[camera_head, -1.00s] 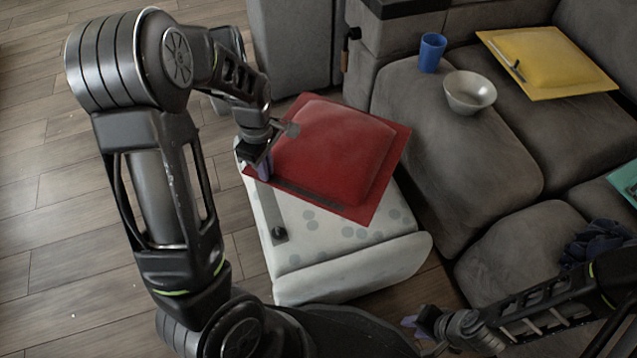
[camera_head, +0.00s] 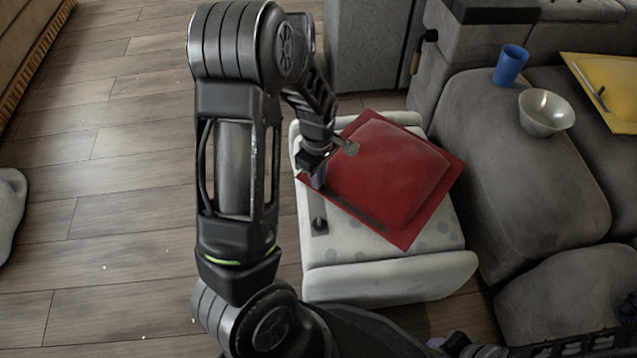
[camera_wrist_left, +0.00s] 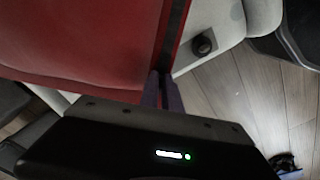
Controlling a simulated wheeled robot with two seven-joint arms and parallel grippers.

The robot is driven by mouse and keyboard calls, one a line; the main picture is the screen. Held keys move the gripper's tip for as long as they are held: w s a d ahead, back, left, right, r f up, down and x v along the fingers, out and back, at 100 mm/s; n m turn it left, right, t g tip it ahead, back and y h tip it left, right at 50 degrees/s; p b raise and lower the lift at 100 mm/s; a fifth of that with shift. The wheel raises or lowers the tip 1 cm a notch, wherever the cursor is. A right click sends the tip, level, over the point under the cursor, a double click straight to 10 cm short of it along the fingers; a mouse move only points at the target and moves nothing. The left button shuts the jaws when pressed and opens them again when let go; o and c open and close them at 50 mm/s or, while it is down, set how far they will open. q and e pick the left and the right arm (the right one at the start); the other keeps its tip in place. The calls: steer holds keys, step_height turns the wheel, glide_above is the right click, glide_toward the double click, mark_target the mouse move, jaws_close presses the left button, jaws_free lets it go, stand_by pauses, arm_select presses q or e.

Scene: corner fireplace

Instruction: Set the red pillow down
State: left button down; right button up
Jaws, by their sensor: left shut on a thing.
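The red pillow (camera_head: 390,170) is a square cushion with a flat border, over the white spotted ottoman (camera_head: 390,284). I cannot tell whether its underside touches the ottoman. My left gripper (camera_head: 318,176) is shut on the pillow's left corner. In the left wrist view, the fingers (camera_wrist_left: 163,88) pinch the edge of the red pillow (camera_wrist_left: 80,40) by its dark strip. My right gripper (camera_head: 437,342) shows only in part at the bottom of the head view, low and to the right of the ottoman; its jaws are not clear.
A dark strip with a knob (camera_head: 319,222) lies on the ottoman's left side. The wood floor (camera_head: 120,200) at left is mostly clear.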

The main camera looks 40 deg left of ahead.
arm_select(q)
steer(key=shift+f, duration=0.6)
arm_select(e)
steer(key=shift+f, duration=0.3)
arm_select(q)
steer(key=c, duration=1.6)
jaws_free()
steer(key=shift+o, duration=0.2)
steer(key=shift+r, duration=0.1)
